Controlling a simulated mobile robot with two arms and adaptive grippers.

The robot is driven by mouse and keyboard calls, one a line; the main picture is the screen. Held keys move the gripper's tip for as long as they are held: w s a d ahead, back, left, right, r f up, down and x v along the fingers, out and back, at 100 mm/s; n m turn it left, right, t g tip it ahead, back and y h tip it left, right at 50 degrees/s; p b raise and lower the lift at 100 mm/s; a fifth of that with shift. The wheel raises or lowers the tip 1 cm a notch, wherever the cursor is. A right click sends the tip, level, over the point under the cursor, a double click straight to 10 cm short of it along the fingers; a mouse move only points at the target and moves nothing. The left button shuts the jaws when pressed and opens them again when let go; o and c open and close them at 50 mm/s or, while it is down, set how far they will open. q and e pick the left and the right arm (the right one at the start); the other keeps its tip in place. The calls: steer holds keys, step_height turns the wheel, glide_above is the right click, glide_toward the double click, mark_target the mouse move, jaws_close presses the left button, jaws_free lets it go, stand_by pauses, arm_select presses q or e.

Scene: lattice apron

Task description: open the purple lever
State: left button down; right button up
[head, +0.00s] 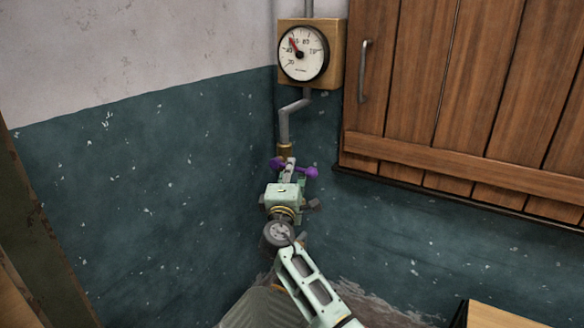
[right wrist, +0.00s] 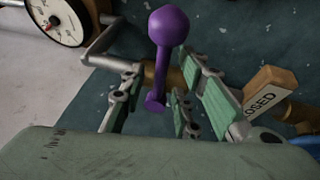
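The purple lever (head: 311,172) is on the pipe below the gauge, near the wall corner. In the head view my right gripper (head: 288,174) covers its middle, and only its purple ends show on both sides. In the right wrist view the lever (right wrist: 164,55) has a round ball on a stem. My right gripper (right wrist: 166,75) is open, its green-padded fingers on either side of the lever with gaps between. I cannot tell whether either finger touches it. My left gripper is not in view.
A gauge (head: 303,53) on a wooden backing sits above, joined by a grey pipe (head: 285,123). A wooden shutter (head: 440,75) with a handle (head: 363,72) is at right. A wooden tag (right wrist: 270,90) reading "OSED" is right of the fingers. A wooden box top (head: 495,317) shows at lower right.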

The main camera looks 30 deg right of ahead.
steer(key=shift+x, duration=1)
jaws_close()
